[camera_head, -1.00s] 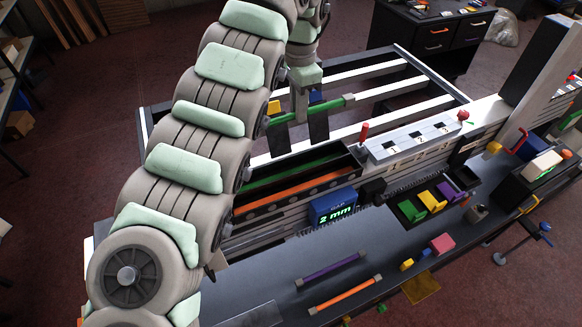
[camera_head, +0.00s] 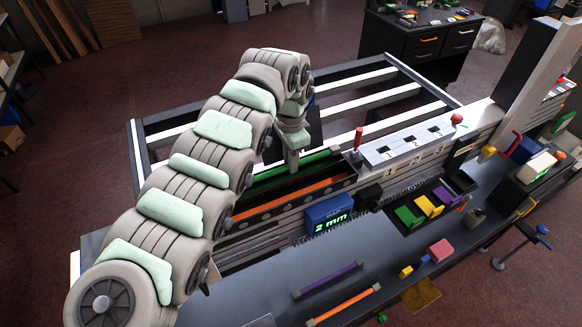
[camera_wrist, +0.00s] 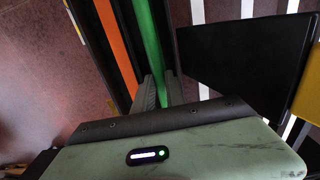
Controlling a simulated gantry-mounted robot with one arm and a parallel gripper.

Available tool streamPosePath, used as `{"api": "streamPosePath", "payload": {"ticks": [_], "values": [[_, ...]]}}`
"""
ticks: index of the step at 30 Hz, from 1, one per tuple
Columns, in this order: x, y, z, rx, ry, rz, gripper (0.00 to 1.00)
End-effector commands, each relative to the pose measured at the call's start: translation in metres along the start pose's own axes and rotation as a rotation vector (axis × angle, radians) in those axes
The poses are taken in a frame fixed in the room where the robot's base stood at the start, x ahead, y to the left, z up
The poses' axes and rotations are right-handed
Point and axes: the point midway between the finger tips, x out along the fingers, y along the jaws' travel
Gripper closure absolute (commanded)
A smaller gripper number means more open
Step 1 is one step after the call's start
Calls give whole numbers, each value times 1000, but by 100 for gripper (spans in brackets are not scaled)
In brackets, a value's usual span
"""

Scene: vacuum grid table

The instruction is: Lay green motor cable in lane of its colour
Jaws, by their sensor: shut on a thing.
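My gripper (camera_head: 293,168) is shut on the green motor cable (camera_head: 318,158), which shows as a green bar between the fingers in the wrist view (camera_wrist: 148,45). The cable lies lengthwise along the black lane channel behind the orange lane strip (camera_head: 300,195). I cannot tell whether it rests on the lane floor or hangs just above it. The green lane strip cannot be told apart from the cable. In the wrist view the orange strip (camera_wrist: 114,45) runs beside the cable on the left.
A purple cable (camera_head: 330,278) and an orange cable (camera_head: 343,305) lie on the front bench. A blue gauge reading 2 mm (camera_head: 328,214) stands before the lanes. A numbered grey block (camera_head: 405,147) and red-knobbed lever (camera_head: 358,138) stand at the lanes' right end.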

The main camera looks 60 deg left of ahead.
Motion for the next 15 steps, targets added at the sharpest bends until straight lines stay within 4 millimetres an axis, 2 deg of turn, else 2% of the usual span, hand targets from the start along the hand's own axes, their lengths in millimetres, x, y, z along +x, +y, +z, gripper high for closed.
{"api": "streamPosePath", "payload": {"ticks": [9,15], "values": [[36,2,0,1,-2,3,100],[36,1,0,1,-1,1,100]]}}
